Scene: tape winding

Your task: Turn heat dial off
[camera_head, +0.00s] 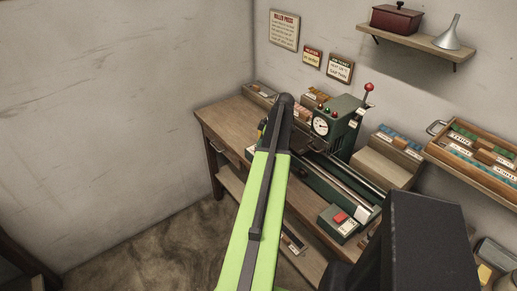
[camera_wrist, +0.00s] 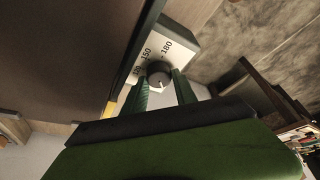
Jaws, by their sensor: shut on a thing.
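The heat dial is a dark round knob (camera_wrist: 159,74) with a pale pointer mark, set on a light plate (camera_wrist: 178,41) printed with numbers, of which 150 and 180 are readable. My gripper (camera_wrist: 163,88) is shut on the dial in the wrist view, with one green finger on each side of it. The pointer mark faces the lower side of the picture, toward my gripper. In the head view my green arm (camera_head: 262,200) reaches to the left part of the bench, and its end hides the dial and the fingers.
The wooden bench (camera_head: 228,122) carries a green roller press (camera_head: 338,128) with a gauge and a red-knobbed lever. A box with a red button (camera_head: 341,219) sits at its front edge. A wooden tray (camera_head: 474,150) is at right. The floor at left is clear.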

